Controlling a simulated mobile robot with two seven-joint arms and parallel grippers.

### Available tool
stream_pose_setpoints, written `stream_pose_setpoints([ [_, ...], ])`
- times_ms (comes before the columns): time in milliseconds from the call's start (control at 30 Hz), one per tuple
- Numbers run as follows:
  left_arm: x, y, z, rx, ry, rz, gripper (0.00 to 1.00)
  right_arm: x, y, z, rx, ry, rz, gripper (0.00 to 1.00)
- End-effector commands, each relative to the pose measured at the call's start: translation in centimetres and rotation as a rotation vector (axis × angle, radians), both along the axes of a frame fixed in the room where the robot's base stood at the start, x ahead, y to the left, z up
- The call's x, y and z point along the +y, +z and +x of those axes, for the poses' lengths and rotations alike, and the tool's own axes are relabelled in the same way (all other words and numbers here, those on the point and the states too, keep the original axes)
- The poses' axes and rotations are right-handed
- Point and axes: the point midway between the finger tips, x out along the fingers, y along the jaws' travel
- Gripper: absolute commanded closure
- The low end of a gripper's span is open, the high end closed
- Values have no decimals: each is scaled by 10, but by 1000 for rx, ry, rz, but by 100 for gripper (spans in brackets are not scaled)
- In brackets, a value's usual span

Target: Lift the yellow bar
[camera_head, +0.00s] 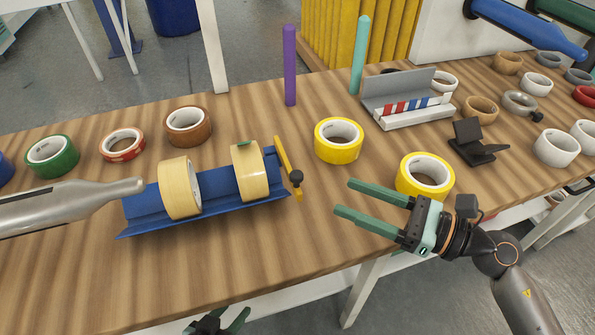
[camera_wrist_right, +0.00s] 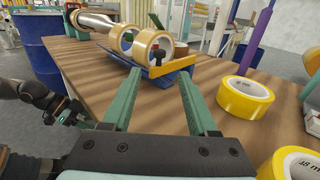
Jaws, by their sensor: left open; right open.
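The yellow bar (camera_head: 283,158) stands at the right end of a blue trough (camera_head: 217,198), tilted, with a black knob (camera_head: 296,176) on it. It also shows in the right wrist view (camera_wrist_right: 178,65), ahead of the fingers. Two tan tape rolls (camera_head: 179,188) (camera_head: 249,172) sit in the trough. My right gripper (camera_head: 345,198) is open and empty, to the right of the bar and apart from it; its fingers point left towards it. My left gripper (camera_head: 216,325) is open at the bottom edge of the head view, below the table's front edge, partly cut off.
A silver bottle-shaped spindle (camera_head: 75,203) comes in from the left to the trough. Yellow tape rolls (camera_head: 339,140) (camera_head: 426,176) lie behind the right gripper. Purple (camera_head: 290,65) and teal (camera_head: 360,56) posts stand at the back. Bare wood (camera_head: 300,235) lies in front of the bar.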

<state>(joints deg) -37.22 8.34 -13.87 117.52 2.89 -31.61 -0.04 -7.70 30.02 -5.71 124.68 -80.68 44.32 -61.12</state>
Motion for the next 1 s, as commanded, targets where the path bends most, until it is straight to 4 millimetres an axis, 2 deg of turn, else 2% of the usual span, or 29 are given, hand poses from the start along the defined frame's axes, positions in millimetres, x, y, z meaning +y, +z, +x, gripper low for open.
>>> stream_pose_setpoints([
  [300, -1, 11, -2, 5, -2, -1, 50, 59, 4, 30, -1, 3, 3, 41],
  [500, -2, 13, 0, 5, -3, -1, 50, 86, 2, 44, -1, 2, 0, 41],
  [700, -2, 11, 0, 8, -4, -1, 50, 97, 1, 49, 0, 3, -2, 41],
  [967, -3, 11, 0, 8, -4, -1, 50, 98, 0, 49, -1, 3, -3, 41],
  [1000, -3, 11, 0, 8, -4, -1, 50, 97, 0, 49, -1, 3, -3, 45],
])
